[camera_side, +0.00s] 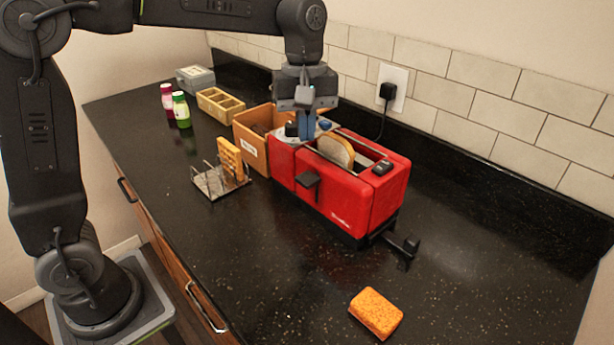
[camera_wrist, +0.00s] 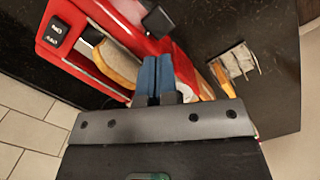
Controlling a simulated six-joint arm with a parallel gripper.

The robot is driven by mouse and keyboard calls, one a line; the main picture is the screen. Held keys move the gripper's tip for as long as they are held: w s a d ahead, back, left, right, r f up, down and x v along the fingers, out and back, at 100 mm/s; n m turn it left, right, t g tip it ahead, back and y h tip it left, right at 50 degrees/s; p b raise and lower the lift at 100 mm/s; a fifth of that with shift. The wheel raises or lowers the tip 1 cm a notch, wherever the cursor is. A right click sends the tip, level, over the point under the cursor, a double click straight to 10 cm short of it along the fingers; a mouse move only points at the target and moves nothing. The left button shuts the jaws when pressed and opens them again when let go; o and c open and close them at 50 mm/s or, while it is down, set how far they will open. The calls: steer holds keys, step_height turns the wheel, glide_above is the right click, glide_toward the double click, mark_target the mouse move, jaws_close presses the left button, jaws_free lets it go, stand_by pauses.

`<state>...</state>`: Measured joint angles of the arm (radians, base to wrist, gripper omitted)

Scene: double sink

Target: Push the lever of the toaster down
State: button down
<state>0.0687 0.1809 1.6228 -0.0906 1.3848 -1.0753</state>
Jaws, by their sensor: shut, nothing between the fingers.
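The red toaster (camera_side: 345,205) stands on the dark counter, with a bread slice (camera_side: 336,150) upright in a top slot. A black lever-like tab (camera_side: 308,180) sticks out of its long front side; it also shows in the wrist view (camera_wrist: 158,20). Another black piece (camera_side: 402,244) juts out low at the toaster's right end; I cannot tell which of the two is the lever. My gripper (camera_side: 307,132) points down over the toaster's left end, its blue fingers together and empty. In the wrist view the fingers (camera_wrist: 157,75) partly hide the toaster's top.
A wire rack (camera_side: 212,182) holding toast stands left of the toaster. A cardboard box (camera_side: 250,152) is close behind the toaster's left end. An orange sponge (camera_side: 376,313) lies in front. A plug and cord (camera_side: 387,92) are on the wall behind. The counter at right is clear.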

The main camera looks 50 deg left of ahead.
steer(key=shift+s+d+f, duration=0.1)
steer(key=shift+d+f, duration=0.05)
steer(key=shift+f, duration=1.55)
steer(key=shift+s+d+f, duration=0.1)
steer(key=shift+f, duration=1.6)
step_height(320, 180, down, 5)
steer(key=shift+w+a+r, duration=0.35)
steer(key=shift+w+a, duration=0.05)
steer(key=shift+a, duration=0.3)
steer(key=shift+w+a+r, duration=0.35)
steer(key=shift+w+a, duration=0.05)
steer(key=shift+a, duration=0.25)
steer(key=shift+r, duration=0.1)
step_height(320, 180, up, 7)
glide_above(305, 175)
steer(key=a, duration=0.2)
steer(key=shift+w+a+g, duration=0.1)
steer(key=shift+w+g, duration=0.2)
steer(key=shift+w, duration=0.1)
